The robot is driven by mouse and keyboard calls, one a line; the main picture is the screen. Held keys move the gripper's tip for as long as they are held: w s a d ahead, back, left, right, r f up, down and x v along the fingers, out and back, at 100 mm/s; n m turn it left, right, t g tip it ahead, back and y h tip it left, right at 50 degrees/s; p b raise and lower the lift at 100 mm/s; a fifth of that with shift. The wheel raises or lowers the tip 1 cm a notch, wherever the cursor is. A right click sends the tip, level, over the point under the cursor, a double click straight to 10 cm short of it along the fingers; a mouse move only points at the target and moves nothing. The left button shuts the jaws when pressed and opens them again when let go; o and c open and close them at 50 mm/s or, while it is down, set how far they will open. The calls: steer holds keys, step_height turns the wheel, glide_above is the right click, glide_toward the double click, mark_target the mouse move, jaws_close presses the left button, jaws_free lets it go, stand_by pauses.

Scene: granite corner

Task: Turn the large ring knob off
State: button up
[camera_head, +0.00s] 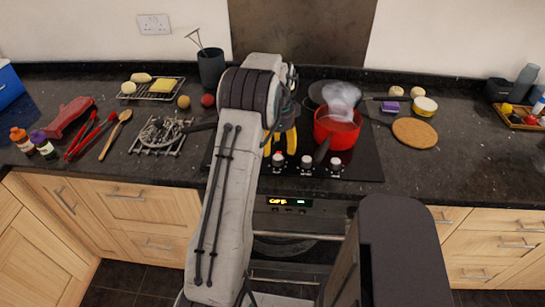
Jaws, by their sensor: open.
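Three small knobs stand in a row along the front edge of the black hob (355,168): a left knob (278,162), a middle knob (306,164) and a right knob (335,166). I cannot tell from their markings which one serves the large ring, or their exact settings. My gripper (279,148), with yellow-edged fingers, is open and points down just behind the left knob. It holds nothing that I can see. My arm hides the left part of the hob. Whether a finger touches the knob is unclear.
A steaming red pot (338,132) stands on the hob behind the knobs, its dark handle reaching toward them. A dark pan (318,92) sits behind it. A cork mat (415,132) lies right. A wire trivet (160,137) and red tongs (88,138) lie left.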

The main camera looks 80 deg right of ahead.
mark_target(278, 157)
steer(key=shift+f+p, duration=0.35)
steer(key=shift+f, duration=2.2)
steer(key=shift+c, duration=0.3)
jaws_close()
